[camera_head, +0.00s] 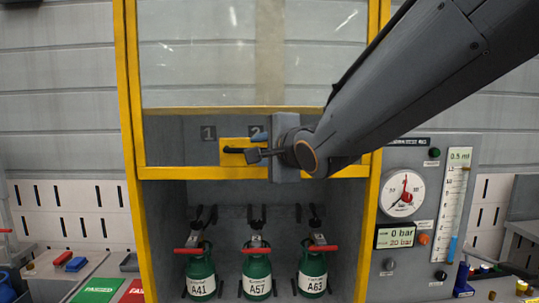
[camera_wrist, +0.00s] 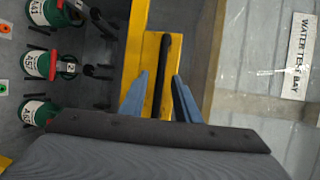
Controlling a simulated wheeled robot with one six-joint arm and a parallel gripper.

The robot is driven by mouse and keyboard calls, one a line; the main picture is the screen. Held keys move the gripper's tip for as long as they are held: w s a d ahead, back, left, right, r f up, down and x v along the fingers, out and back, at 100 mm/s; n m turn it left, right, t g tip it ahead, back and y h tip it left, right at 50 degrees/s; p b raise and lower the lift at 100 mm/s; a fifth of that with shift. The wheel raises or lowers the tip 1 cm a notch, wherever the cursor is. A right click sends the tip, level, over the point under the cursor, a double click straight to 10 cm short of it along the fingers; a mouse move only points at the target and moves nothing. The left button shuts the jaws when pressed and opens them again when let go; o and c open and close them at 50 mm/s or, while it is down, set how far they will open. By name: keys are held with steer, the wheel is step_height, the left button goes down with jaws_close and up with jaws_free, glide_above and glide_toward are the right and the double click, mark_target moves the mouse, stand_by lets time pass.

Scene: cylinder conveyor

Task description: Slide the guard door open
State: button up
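The guard door is a clear panel in a yellow frame (camera_head: 190,172), lowered over the upper part of the bay in the head view. A yellow plate (camera_head: 232,158) on its lower part carries a black bar handle (camera_head: 233,150). In the wrist view the handle (camera_wrist: 162,60) runs upright on the yellow plate (camera_wrist: 149,70). My gripper (camera_head: 258,146) is at the handle. In the wrist view its two blue fingers (camera_wrist: 159,97) are apart, one on each side of the handle, with gaps showing. The arm hides part of the door's right side.
Green cylinders A41 (camera_head: 201,272), A57 (camera_head: 257,274) and A63 (camera_head: 313,272) stand in the bay below the door. A gauge panel (camera_head: 420,262) is at right. Red and green trays (camera_head: 97,291) lie at lower left.

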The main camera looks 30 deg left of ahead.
steer(key=shift+b+v, duration=0.7)
steer(key=shift+v, duration=1.95)
steer(key=w+d+f+n+h+b, duration=0.2)
steer(key=w+d+f+h, duration=0.3)
steer(key=d+f, duration=0.75)
steer(key=w+d+f+n+h+b, duration=0.1)
steer(key=w+d+f+h, duration=0.3)
steer(key=d+f, duration=0.85)
steer(key=s+d+f+n+g+h+b, duration=0.1)
steer(key=s+d+f+g, duration=0.1)
steer(key=s+d+f, duration=0.3)
steer(key=s+d+f+n+g+h+b, duration=0.1)
steer(key=s+d+f+n+g, duration=0.1)
steer(key=d+f, duration=0.5)
steer(key=s+d+f+n+g+h+b, duration=0.1)
steer(key=s+d+f, duration=0.5)
steer(key=d, duration=0.6)
steer(key=s+n+g+h, duration=0.1)
steer(key=g, duration=0.1)
steer(key=shift+s+f+g, duration=0.3)
steer(key=shift+s+f, duration=0.05)
steer(key=shift+f, duration=0.05)
steer(key=shift+d, duration=0.1)
